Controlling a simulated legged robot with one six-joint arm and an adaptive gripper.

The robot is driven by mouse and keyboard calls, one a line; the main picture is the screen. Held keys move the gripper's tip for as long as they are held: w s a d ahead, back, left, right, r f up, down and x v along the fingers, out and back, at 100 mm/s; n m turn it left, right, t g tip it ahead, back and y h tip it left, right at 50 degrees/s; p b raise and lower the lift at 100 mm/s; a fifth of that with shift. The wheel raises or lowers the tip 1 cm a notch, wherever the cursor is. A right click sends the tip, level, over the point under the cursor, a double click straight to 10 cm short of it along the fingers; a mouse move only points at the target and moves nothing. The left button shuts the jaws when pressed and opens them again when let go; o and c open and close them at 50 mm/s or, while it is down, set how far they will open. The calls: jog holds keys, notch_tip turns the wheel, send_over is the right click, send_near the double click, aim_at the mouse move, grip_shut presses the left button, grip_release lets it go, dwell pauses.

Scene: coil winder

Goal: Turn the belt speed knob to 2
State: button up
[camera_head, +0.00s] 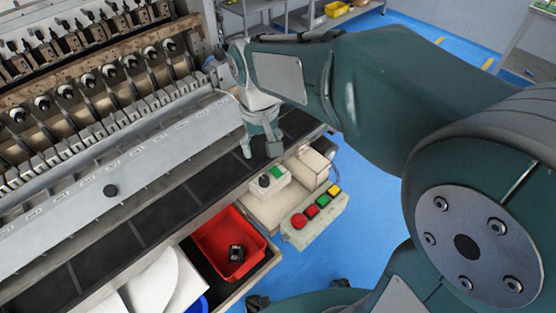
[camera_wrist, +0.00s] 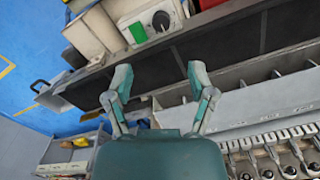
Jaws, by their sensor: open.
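A black knob (camera_head: 264,181) sits on a small pale box (camera_head: 270,190), beside a green patch (camera_head: 277,171). The knob also shows at the top of the wrist view (camera_wrist: 161,21); its pointer and any numbers are too small to read. My gripper (camera_head: 262,150) points down over the dark belt, above and behind the small box in the head view. Its fingers are spread and empty in the wrist view (camera_wrist: 159,72), apart from the knob.
A control box with a red button (camera_head: 299,221) and several coloured buttons stands in front of the small box. A red bin (camera_head: 230,245) holds a dark part. The grey panel (camera_head: 130,170) and winding heads line the left. Blue floor lies to the right.

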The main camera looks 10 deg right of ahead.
aim_at(264, 178)
jog(key=f, duration=0.9)
jog(key=shift+d+f, duration=0.2)
jog(key=shift+f, duration=0.5)
jog(key=shift+a+f, duration=0.25)
jog(key=shift+a, duration=0.25)
jog(key=shift+d, duration=0.25)
grip_shut()
